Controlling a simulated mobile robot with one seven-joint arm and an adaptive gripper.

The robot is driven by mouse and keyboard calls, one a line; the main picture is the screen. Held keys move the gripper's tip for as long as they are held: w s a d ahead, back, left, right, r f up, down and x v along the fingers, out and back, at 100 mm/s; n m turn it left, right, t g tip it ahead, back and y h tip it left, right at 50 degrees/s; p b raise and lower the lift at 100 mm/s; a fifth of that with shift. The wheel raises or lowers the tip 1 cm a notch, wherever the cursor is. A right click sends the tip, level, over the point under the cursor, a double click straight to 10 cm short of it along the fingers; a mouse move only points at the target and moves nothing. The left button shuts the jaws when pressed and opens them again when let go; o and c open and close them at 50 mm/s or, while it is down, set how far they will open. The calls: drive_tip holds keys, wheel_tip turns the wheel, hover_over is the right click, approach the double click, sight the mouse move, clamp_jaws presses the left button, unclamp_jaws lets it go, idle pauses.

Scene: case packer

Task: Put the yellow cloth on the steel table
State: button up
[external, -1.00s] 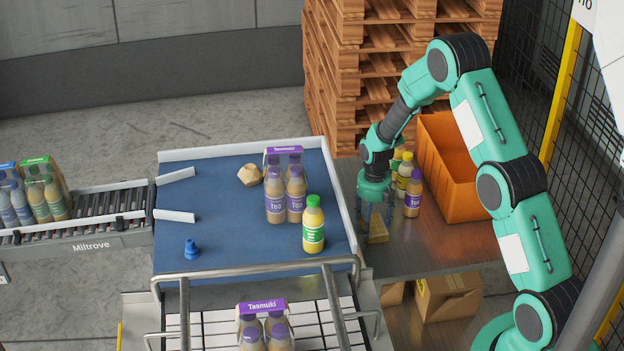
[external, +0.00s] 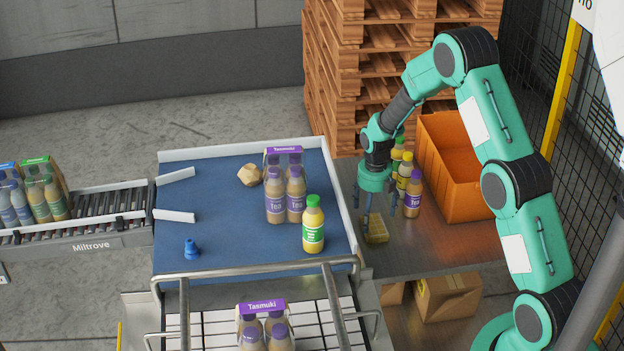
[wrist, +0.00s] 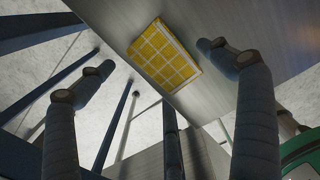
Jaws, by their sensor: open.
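The yellow cloth (external: 376,229), with a pale grid pattern, lies flat on the steel table (external: 430,248), close to the table's left edge beside the blue belt. It also shows whole in the wrist view (wrist: 164,55), on bare steel. My gripper (external: 382,226) is above the cloth, pointing down. In the wrist view its two fingers (wrist: 142,72) are spread wide and empty, and the cloth shows between and beyond them. The fingers appear apart from the cloth.
Several bottles (external: 411,195) and an orange crate (external: 455,170) stand behind and right of my gripper. The blue belt (external: 215,225) on the left carries a tea pack, a green-labelled bottle, a blue stopper and a crumpled lump. The table's front right is clear.

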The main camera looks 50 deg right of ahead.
sight(371, 227)
wheel_tip(371, 227, up, 9)
drive_tip(key=shift+f+b, duration=0.2)
drive_tip(key=shift+b, duration=0.1)
idle(0.4)
idle(0.3)
drive_tip(key=s+a+r+m+t, duration=0.1)
drive_tip(key=s+a+r+m, duration=0.25)
drive_tip(key=a+r, duration=0.45)
drive_tip(key=s+a+r+m+t, duration=0.1)
drive_tip(key=s+a+r+m, duration=0.3)
drive_tip(key=r, duration=0.6)
drive_tip(key=s+a+r+m, duration=0.2)
drive_tip(key=a+r+m, duration=0.3)
drive_tip(key=a+r, duration=0.35)
drive_tip(key=s+a+r+m+t, duration=0.1)
drive_tip(key=s+a+r+m, duration=0.2)
drive_tip(key=s+a+m, duration=0.2)
drive_tip(key=s+a+r+m+t, duration=0.1)
drive_tip(key=s+a+r+m, duration=0.2)
drive_tip(key=s, duration=0.8)
drive_tip(key=s+a+r+m+t, duration=0.1)
drive_tip(key=s+a+r+m, duration=0.2)
drive_tip(key=s+a+m, duration=0.3)
drive_tip(key=shift+s+a+r+m+t, duration=0.25)
drive_tip(key=shift+s+m, duration=0.2)
drive_tip(key=shift+s, duration=0.75)
